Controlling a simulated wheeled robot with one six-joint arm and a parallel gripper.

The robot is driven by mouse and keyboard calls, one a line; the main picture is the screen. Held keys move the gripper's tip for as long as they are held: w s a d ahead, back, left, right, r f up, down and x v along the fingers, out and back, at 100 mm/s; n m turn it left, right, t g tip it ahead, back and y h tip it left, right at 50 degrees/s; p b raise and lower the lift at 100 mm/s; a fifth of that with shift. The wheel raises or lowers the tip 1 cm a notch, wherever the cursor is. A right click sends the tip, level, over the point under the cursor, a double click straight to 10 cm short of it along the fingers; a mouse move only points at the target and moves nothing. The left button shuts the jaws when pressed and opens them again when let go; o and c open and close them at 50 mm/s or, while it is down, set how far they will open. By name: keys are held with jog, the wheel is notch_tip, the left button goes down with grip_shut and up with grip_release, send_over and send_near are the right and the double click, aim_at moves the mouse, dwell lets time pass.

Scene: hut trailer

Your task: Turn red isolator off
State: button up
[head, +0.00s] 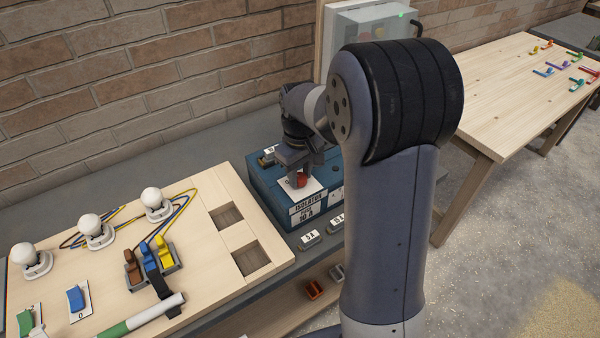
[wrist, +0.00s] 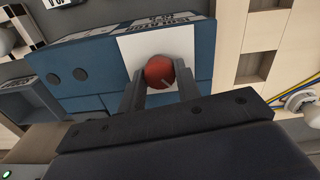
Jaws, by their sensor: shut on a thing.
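The red isolator (head: 300,180) is a round red knob on a white plate on top of a blue box (head: 268,196) labelled "ISOLATOR" and "10 A". In the wrist view the red knob (wrist: 160,72) sits between my two finger tips, in front of the white plate (wrist: 190,44). My gripper (head: 299,168) points down onto the knob and is shut on it. It also shows in the wrist view (wrist: 159,88). The fingers hide the knob's sides, and its pointing direction cannot be told.
A wooden board (head: 200,262) with several white bulbs, coloured wires, switches and two square holes lies left of the box. Small labelled blocks (head: 309,239) lie in front of it. A grey cabinet (head: 350,38) stands behind. A wooden table (head: 490,85) with coloured pieces is at right.

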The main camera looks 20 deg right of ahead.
aim_at(300, 176)
jog(key=shift+n, duration=0.6)
jog(key=o, duration=1)
jog(key=shift+c, duration=0.2)
notch_tip(300, 176, up, 11)
jog(key=b, duration=0.1)
jog(key=shift+f, duration=0.1)
